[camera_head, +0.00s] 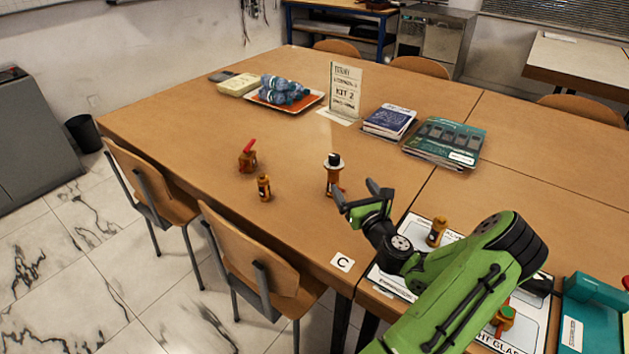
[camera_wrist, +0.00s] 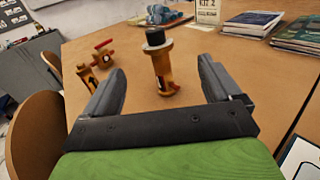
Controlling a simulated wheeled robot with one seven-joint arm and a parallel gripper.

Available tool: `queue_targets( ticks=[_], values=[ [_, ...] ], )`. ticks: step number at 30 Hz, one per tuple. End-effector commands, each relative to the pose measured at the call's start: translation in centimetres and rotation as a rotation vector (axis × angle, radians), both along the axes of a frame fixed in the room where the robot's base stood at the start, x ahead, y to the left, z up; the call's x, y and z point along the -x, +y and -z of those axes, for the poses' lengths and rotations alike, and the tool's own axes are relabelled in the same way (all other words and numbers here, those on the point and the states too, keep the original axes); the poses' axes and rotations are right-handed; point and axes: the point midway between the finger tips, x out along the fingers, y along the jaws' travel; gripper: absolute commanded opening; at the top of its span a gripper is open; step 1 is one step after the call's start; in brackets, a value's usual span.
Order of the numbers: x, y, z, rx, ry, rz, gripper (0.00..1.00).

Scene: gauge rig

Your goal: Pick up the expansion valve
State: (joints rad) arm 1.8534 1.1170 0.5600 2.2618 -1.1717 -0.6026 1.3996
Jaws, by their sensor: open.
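A tall brass fitting with a black cap, a white ring and a red part low on its side (camera_head: 333,176) stands upright on the table; I take it to be the expansion valve. My gripper (camera_head: 355,192) is open and empty, just right of and nearer than this fitting. In the wrist view the fitting (camera_wrist: 162,68) stands ahead between the two spread fingers, apart from both. Its base shows on the table. No contact shows.
A red-handled brass valve (camera_head: 247,157) and a small brass cylinder with a dark label (camera_head: 264,188) stand to the left. A KIT 2 sign (camera_head: 345,89), books (camera_head: 444,142) and a tray of blue bottles (camera_head: 309,101) are behind. Brass parts (camera_head: 437,232) sit on a mat at right.

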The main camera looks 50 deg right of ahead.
Motion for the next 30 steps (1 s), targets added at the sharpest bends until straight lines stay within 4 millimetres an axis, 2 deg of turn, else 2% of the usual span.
queue_targets(
  ticks=[9, 16, 21, 24, 30],
  values=[
    [-6.9, -3.7, -0.3, 0.013, 0.003, -0.008, 0.91],
    [-9.6, -5.2, 0.0, 0.011, 0.004, -0.009, 0.91],
    [-12.5, -6.6, 0.2, 0.012, 0.004, -0.009, 0.91],
    [-13.2, -7.1, 0.1, 0.009, 0.005, -0.008, 0.91],
    [-13.3, -7.2, 0.1, 0.007, 0.006, -0.008, 0.91]
  ],
)
